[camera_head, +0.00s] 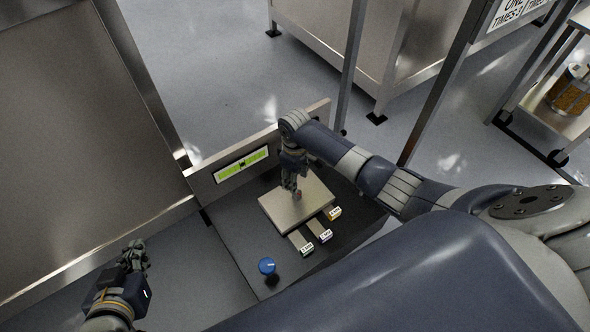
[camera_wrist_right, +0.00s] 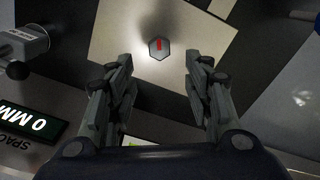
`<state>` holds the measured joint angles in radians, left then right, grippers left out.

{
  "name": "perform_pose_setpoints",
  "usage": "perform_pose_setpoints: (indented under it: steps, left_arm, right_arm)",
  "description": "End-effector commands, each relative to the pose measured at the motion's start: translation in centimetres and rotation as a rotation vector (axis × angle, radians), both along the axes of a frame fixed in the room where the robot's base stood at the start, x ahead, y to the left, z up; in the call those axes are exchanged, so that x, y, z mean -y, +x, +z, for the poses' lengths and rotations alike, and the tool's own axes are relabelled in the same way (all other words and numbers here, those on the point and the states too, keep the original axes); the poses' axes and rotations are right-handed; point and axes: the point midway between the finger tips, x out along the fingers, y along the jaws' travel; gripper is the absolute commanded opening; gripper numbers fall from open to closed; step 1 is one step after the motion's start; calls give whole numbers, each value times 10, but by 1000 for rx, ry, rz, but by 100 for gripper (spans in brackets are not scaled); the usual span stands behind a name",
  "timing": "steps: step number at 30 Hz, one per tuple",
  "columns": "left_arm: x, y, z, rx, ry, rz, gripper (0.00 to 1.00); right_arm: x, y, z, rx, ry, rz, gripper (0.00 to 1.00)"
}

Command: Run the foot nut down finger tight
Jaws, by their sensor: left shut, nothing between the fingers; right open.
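The foot nut (camera_wrist_right: 159,48) is a grey hexagon with a red mark on top. It sits on a flat beige plate (camera_wrist_right: 110,35) in the right wrist view. In the head view the plate (camera_head: 275,212) lies on a dark bench, and the nut is mostly hidden by my right gripper (camera_head: 295,190). The right wrist view shows that gripper (camera_wrist_right: 158,65) open, pointing down, with one finger on each side of the nut's line and a gap to both. My left gripper (camera_head: 132,260) is shut and empty, off to the left, away from the plate.
A green-lit level display (camera_head: 242,164) is on the upright panel behind the plate. Several labelled metal strips (camera_head: 320,231) lie at the plate's near right side. A blue knob (camera_head: 267,266) stands nearer me. A large metal-framed panel (camera_head: 70,120) rises at left.

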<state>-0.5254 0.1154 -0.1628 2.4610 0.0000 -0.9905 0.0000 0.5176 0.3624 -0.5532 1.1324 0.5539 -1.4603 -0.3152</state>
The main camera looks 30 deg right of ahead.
Motion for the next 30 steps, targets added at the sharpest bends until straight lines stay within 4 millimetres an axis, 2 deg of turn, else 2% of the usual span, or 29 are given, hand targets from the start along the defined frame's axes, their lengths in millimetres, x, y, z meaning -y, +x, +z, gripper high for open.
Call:
perform_pose_setpoints:
  steps: [3,9,27,30]
  left_arm:
    - [0,0,0,0,0,0,0]
    - [0,0,0,0,0,0,0]
    - [0,0,0,0,0,0,0]
    - [0,0,0,0,0,0,0]
  right_arm:
    - [1,1,18,3,0,0,47]
    - [0,0,35,1,0,0,47]
    - [0,0,38,0,0,0,47]
    - [-6,-3,36,11,7,4,47]
